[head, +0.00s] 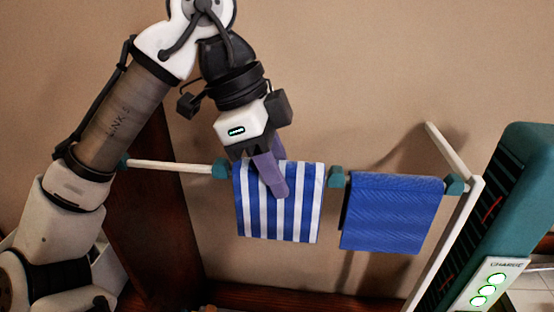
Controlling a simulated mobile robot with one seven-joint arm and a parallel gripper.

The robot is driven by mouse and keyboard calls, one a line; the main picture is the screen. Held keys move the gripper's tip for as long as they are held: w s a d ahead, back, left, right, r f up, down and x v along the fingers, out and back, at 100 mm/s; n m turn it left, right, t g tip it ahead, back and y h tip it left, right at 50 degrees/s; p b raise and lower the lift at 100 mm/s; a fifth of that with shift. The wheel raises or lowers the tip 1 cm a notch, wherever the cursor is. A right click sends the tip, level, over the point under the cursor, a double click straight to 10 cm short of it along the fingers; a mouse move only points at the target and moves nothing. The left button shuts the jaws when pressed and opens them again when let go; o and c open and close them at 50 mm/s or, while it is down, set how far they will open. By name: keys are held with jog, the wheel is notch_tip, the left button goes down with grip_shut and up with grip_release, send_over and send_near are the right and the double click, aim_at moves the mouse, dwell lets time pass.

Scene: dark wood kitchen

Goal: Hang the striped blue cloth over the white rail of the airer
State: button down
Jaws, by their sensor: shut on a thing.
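The striped blue-and-white cloth (307,215) hangs down at the white rail (175,167) of the airer in the head view. Its top edge is level with the rail, between two teal clips. My gripper (277,190) is at the cloth's upper part, with its purple fingers in front of the stripes. It is shut on the cloth. The fingers hide part of the cloth's top left, and how the cloth lies behind the rail is hidden.
A plain blue cloth (392,215) hangs on the rail to the right. Teal clips (336,177) sit along the rail. A teal unit with lit green buttons (487,289) stands at the right. The rail's left stretch is bare. A beige wall is behind.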

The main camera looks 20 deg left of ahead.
jog(key=shift+f, duration=0.2)
jog(key=c, duration=0.9)
grip_release()
jog(key=shift+a+r+p, duration=0.2)
jog(key=shift+r+p, duration=0.45)
jog(key=shift+p, duration=0.1)
jog(key=p+v, duration=0.5)
jog(key=p, duration=0.1)
jog(key=shift+r, duration=0.1)
jog(key=b+v, duration=0.1)
jog(key=v, duration=0.6)
jog(key=shift+s+a+r, duration=0.1)
jog(key=shift+a, duration=0.1)
